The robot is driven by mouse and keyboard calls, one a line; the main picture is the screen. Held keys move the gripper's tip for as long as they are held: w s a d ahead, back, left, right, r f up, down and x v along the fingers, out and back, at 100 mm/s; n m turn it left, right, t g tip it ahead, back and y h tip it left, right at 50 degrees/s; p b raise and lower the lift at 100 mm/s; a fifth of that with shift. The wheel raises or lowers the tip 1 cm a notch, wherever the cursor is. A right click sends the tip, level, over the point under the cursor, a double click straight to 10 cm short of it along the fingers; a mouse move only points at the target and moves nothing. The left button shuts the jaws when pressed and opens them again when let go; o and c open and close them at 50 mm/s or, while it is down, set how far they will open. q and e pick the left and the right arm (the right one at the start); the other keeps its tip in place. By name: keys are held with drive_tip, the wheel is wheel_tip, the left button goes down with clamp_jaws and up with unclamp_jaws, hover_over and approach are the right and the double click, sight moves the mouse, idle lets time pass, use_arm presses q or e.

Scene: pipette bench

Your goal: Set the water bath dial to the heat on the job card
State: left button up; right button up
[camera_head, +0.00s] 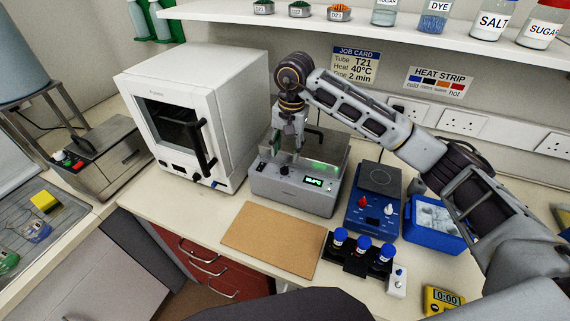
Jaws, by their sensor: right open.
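The grey water bath (270,186) stands on the bench right of a white oven-like box. Its front has a small dark dial (284,170) and a lit green display (314,182); its digits are too small to read. The job card (355,64) on the wall reads Tube T21, Heat 40°C, Time 2 min. My right gripper (288,147) is open, pointing down over the left part of the bath, above and behind the dial. It appears apart from the dial. My left gripper is not in view.
A white oven-like box (229,85) stands close on the left. A blue hotplate (372,219), a blue ice tub (434,239) and a dark tube rack (345,258) stand to the right. A brown board (270,237) lies clear in front of the bath.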

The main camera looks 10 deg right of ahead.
sight(285, 167)
drive_tip(key=shift+w+a+f+p, duration=0.15)
drive_tip(key=shift+f+p, duration=0.2)
drive_tip(key=shift+f, duration=1.45)
drive_tip(key=shift+a+f+p, duration=0.1)
drive_tip(key=shift+f+p, duration=0.2)
drive_tip(key=shift+f, duration=1.5)
clamp_jaws()
drive_tip(key=shift+f+m+b, duration=0.1)
drive_tip(key=shift+m+b, duration=0.7)
drive_tip(key=shift+b, duration=0.2)
drive_tip(key=shift+m+b, duration=1.2)
drive_tip(key=shift+m, duration=0.2)
